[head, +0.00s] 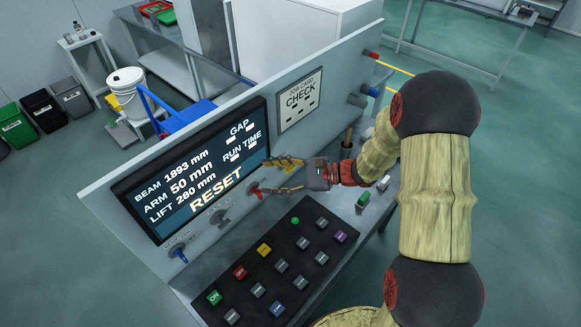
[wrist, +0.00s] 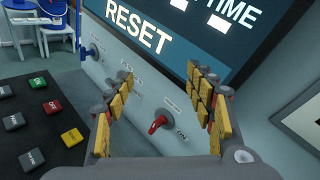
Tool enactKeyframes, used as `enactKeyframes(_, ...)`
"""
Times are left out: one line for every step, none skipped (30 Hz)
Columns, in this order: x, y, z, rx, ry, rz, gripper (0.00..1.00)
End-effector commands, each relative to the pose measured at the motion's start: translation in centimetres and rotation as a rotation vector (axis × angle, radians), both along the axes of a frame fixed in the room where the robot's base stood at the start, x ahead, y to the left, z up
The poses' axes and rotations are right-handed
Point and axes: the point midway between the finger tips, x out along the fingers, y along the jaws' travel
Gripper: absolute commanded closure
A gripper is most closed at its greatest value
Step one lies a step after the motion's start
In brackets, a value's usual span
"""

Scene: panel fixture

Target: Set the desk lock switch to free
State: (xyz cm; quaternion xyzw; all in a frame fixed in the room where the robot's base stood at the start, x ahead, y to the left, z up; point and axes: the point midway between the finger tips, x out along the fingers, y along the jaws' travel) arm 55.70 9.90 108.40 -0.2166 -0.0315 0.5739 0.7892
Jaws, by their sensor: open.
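My gripper (head: 272,175) is open in front of the upright panel, below the screen's right end. In the wrist view its yellow-padded fingers (wrist: 160,82) stand apart with nothing between the pads. A red-handled rotary switch (wrist: 158,123) shows in the gap between the fingers, its handle slanting down to the left. "ON" is printed at its lower right. It also shows in the head view (head: 257,191), close to the lower finger. A grey knob (head: 220,217) and a blue-handled switch (head: 180,252) sit further left. I cannot read which label says desk lock.
The screen (head: 195,170) reads RESET above the switches. A black button board (head: 275,265) with several coloured keys lies on the desk below. A job card (head: 300,98) is on the panel at right. A green block (head: 363,199) is on the desk's right side.

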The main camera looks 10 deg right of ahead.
Motion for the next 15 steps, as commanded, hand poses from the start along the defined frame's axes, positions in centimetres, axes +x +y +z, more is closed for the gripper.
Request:
enactKeyframes(1.4,-1.1,-1.6,0.056,0.037,-0.067,0.45)
enactKeyframes(2.2,-1.9,-2.4,0.088,0.052,-0.108,0.45)
enactKeyframes(3.2,-2.9,-3.5,0.128,0.072,-0.163,0.45)
enactKeyframes(3.9,-3.7,-4.4,0.159,0.085,-0.204,0.45)
enactKeyframes(4.6,-4.5,-5.3,0.186,0.099,-0.246,0.45)
enactKeyframes(5.4,-5.6,-6.6,0.223,0.116,-0.302,0.45)
enactKeyframes(5.9,-6.5,-7.5,0.246,0.126,-0.342,0.45)
enactKeyframes(6.3,-7.3,-8.5,0.27,0.137,-0.38,0.45)
enactKeyframes(6.8,-8.4,-9.6,0.297,0.148,-0.429,0.45)
enactKeyframes(7.1,-9.2,-10.5,0.315,0.157,-0.463,0.45)
enactKeyframes(7.3,-9.9,-11.3,0.332,0.164,-0.494,0.45)
enactKeyframes(7.6,-10.7,-12.2,0.351,0.17,-0.531,0.45)
enactKeyframes(7.7,-11.3,-12.9,0.362,0.176,-0.557,0.45)
enactKeyframes(7.8,-11.9,-13.5,0.373,0.18,-0.58,0.45)
enactKeyframes(7.9,-12.4,-14.2,0.385,0.184,-0.604,0.45)
